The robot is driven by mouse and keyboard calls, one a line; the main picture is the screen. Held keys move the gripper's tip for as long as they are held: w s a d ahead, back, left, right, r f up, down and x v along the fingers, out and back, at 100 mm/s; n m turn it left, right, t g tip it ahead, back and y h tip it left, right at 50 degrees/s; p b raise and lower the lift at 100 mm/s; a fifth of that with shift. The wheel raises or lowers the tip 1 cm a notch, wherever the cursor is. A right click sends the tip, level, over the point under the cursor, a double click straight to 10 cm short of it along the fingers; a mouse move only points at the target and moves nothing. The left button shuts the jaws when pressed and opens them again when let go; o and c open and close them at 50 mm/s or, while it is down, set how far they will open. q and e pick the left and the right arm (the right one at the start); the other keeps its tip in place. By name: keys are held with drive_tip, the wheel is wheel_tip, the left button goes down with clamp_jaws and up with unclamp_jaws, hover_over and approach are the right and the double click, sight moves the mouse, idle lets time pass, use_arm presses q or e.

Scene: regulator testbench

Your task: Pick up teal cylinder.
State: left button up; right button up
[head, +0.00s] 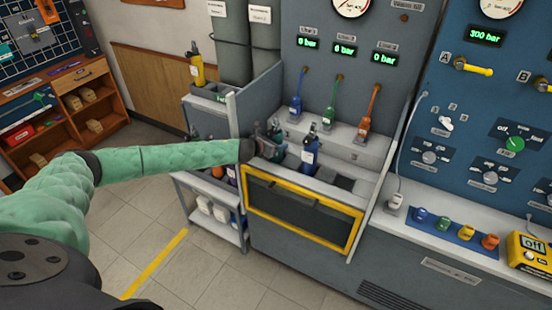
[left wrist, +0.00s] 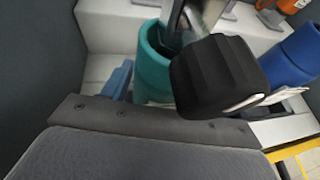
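The teal cylinder (left wrist: 150,75) stands upright in the left wrist view, in a light grey bay. Its top and right side are partly covered by a black block of my left gripper (left wrist: 215,75). In the head view my left gripper (head: 268,140) is at the bay behind the yellow-framed panel, just left of a blue cylinder (head: 309,153), and hides most of what is there. I cannot tell whether the fingers touch the teal cylinder or how far apart they are. My right gripper is not in view.
The blue cylinder also shows right of the teal one in the left wrist view (left wrist: 293,55). Grey walls enclose the bay, with a yellow-framed panel (head: 300,213) in front. Small blue (head: 296,108), green (head: 329,118) and orange (head: 369,125) cylinders stand on the shelf behind.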

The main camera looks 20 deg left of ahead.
sight(276, 117)
use_arm(q)
drive_tip(key=c, duration=0.7)
drive_tip(key=shift+r, duration=0.1)
drive_tip(key=shift+c, duration=0.3)
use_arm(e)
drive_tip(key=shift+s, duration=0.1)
use_arm(q)
drive_tip(key=shift+r, duration=0.1)
